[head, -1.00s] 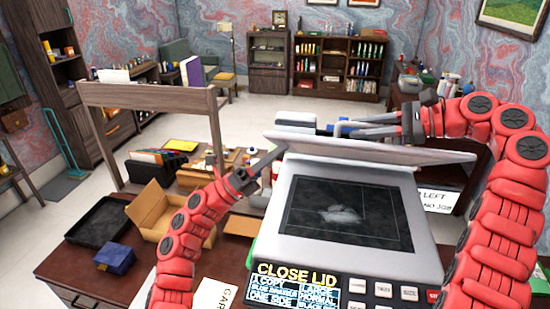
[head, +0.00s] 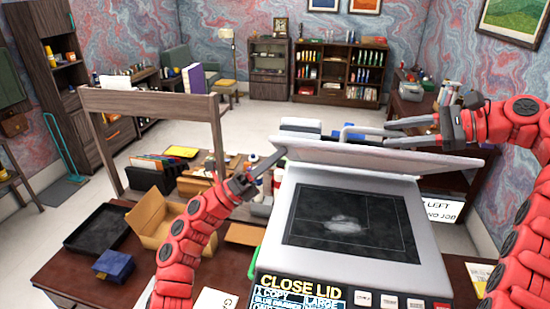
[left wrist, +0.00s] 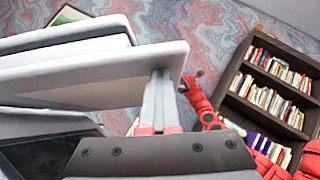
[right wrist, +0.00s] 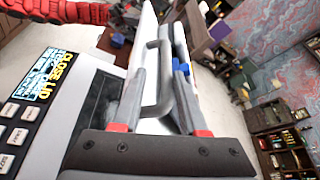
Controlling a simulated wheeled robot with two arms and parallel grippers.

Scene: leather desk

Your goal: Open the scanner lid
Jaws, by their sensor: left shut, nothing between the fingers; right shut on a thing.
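The scanner (head: 270,240) stands on the desk, with its dark glass (head: 350,222) uncovered and a pale patch on it. Its display reads "CLOSE LID" (head: 298,284). The scanner lid (head: 385,157) is raised and tilted up behind the glass. My right gripper (head: 390,130) is shut on the grey lid handle (right wrist: 160,75) at the lid's outer side. My left gripper (head: 280,154) is shut and empty, with its tips at the lid's left edge; the lid also shows in the left wrist view (left wrist: 110,75). I cannot tell whether the tips touch it.
Left of the scanner are an open cardboard box (head: 155,225), a black tray (head: 97,228) and a blue box (head: 114,264). A wooden shelf frame (head: 150,102) rises behind them. A labelled card (head: 441,210) lies right of the scanner.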

